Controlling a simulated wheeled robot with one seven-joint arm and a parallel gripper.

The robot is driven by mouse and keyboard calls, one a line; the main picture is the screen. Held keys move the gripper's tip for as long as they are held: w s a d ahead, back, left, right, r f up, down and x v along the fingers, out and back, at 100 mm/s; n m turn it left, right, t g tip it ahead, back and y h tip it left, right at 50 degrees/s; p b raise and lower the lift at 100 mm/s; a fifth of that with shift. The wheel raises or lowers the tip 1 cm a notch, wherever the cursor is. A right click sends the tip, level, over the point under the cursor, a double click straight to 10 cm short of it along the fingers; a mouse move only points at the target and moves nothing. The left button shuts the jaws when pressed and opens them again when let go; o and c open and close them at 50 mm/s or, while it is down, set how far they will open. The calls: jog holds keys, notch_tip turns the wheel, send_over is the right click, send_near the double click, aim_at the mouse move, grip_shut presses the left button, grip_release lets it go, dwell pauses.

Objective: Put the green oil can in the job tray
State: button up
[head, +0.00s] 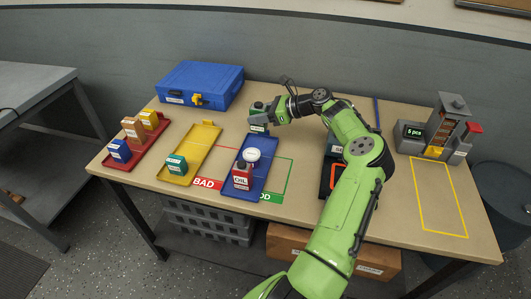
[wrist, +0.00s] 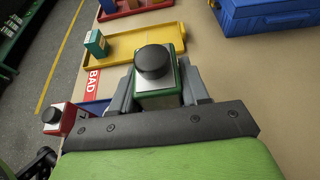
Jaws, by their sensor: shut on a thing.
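My gripper (head: 264,113) is shut on the green oil can (wrist: 158,88), above the back end of the blue tray (head: 262,179). In the wrist view the can has a dark round cap and a pale face, with a jaw on each side. In the head view only a small part of the can (head: 258,128) shows under my gripper. I cannot tell from any marking which tray is the job tray. The blue tray holds a red oil can (head: 241,178) and a white round-topped item (head: 252,155).
A yellow tray (head: 198,145) holds a teal box (head: 176,164). A red tray (head: 132,162) holds several small boxes. A blue case (head: 201,84) stands at the back left. A grey counter device (head: 436,129) stands at the right, near an empty yellow-outlined area (head: 438,197).

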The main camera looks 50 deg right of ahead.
notch_tip(320, 180, down, 8)
jog(key=shift+r+b, duration=0.1)
jog(key=shift+b, duration=1.1)
jog(key=shift+r, duration=0.1)
jog(key=o, duration=1.2)
jog(key=shift+c, duration=0.2)
jog(key=p+v, duration=0.4)
jog(key=v, duration=0.8)
jog(key=shift+d, duration=0.1)
